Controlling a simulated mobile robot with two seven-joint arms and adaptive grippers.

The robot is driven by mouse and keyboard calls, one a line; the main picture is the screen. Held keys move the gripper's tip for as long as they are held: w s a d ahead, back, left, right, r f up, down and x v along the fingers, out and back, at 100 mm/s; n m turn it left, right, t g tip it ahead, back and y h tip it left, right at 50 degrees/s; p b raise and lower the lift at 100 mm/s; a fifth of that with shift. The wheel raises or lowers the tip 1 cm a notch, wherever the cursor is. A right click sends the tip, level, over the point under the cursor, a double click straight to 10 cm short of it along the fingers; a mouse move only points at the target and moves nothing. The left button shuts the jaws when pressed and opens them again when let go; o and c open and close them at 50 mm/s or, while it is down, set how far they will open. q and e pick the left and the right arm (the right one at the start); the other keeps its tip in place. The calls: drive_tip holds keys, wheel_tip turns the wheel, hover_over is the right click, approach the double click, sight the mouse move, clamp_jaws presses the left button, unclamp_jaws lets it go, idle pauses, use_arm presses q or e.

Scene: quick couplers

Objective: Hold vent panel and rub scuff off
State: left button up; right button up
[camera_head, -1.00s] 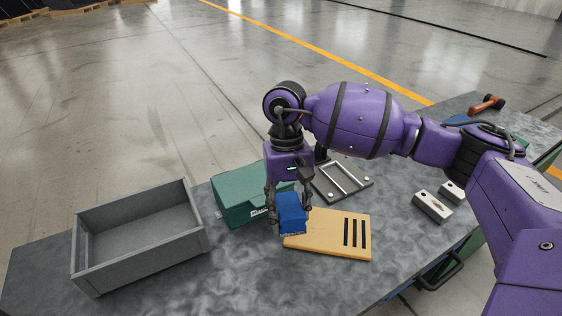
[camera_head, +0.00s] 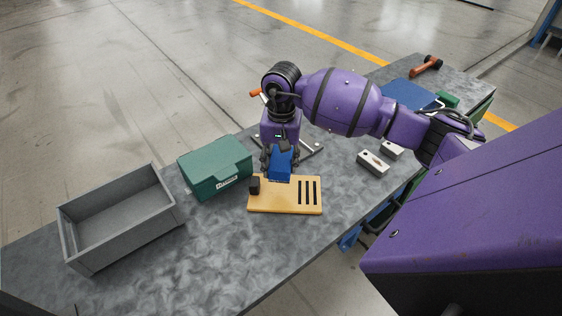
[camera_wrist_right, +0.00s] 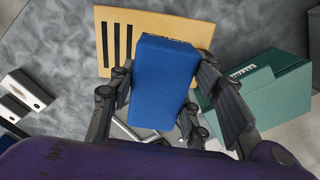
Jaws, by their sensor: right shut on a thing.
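The vent panel (camera_head: 285,208) is a tan board with several dark slots at its right end, lying on the table. A dark patch, likely the scuff (camera_head: 254,185), shows near its left end; I cannot tell if it is flat or raised. My right gripper (camera_head: 280,160) points down, shut on a blue block (camera_head: 280,166) over the panel's far edge. I cannot tell if the block touches the panel. In the right wrist view the block (camera_wrist_right: 163,75) sits between the fingers (camera_wrist_right: 165,80) and hides part of the panel (camera_wrist_right: 205,32). My left gripper is not in view.
A green box (camera_head: 214,170) stands just left of the panel, and a grey open bin (camera_head: 125,235) farther left. A grey frame (camera_head: 312,148) lies behind my gripper. Two small light blocks (camera_head: 373,164) sit to the right. The table's front strip (camera_head: 225,250) is clear.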

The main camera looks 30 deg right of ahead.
drive_tip(key=b, duration=0.3)
hover_over(280, 194)
drive_tip(key=f, duration=0.6)
drive_tip(key=shift+d, duration=0.2)
drive_tip(key=shift+f, duration=0.65)
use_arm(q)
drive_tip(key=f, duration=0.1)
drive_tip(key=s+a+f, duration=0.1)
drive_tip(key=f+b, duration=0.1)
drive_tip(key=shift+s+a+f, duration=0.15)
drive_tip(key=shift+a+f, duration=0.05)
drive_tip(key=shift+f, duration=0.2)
use_arm(e)
drive_tip(key=shift+f, duration=0.4)
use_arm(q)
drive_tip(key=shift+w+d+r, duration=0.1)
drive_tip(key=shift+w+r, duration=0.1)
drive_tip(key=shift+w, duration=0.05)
use_arm(e)
drive_tip(key=shift+r, duration=0.1)
